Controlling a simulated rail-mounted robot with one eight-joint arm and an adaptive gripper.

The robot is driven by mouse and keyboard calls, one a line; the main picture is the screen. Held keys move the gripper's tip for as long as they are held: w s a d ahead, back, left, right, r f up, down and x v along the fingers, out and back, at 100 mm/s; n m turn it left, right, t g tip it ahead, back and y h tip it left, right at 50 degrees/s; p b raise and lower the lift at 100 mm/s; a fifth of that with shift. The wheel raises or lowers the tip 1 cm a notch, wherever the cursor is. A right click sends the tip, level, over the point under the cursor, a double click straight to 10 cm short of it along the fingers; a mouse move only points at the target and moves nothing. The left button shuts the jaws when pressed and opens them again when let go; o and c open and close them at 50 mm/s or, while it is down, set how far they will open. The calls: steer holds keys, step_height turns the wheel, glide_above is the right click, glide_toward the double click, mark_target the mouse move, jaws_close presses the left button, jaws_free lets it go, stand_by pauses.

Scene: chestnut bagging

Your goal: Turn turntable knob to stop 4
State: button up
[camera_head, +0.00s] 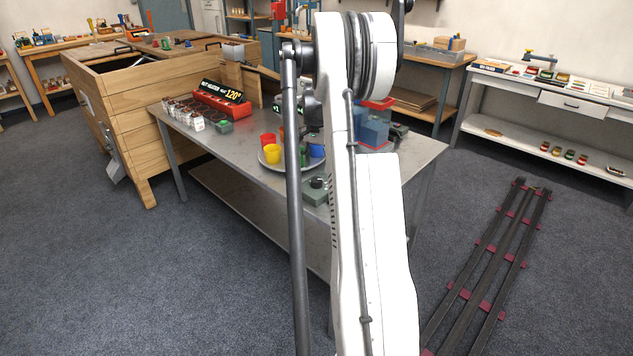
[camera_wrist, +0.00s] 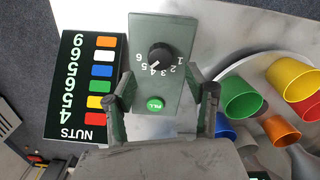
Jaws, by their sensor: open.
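The black turntable knob (camera_wrist: 161,55) sits on a grey-green control box (camera_wrist: 176,32), with the numerals 1 to 6 printed around its lower side. A light mark on the knob faces the lower left, near 4 and 5; the exact stop is too small to tell. A green FILL button (camera_wrist: 156,104) is on the same box. My gripper (camera_wrist: 161,76) is open and empty, its fingers on either side of the box below the knob, not closed on it. The turntable (camera_wrist: 258,66) carries coloured cups, including a green cup (camera_wrist: 241,97). The box also shows in the head view (camera_head: 316,192).
A black NUTS board (camera_wrist: 80,130) with coloured swatches lies left of the box. My arm hides part of the table.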

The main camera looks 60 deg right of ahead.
mark_target(317, 179)
step_height(317, 179, down, 7)
steer(key=shift+r, duration=0.1)
stand_by(0.4)
steer(key=c, duration=1.1)
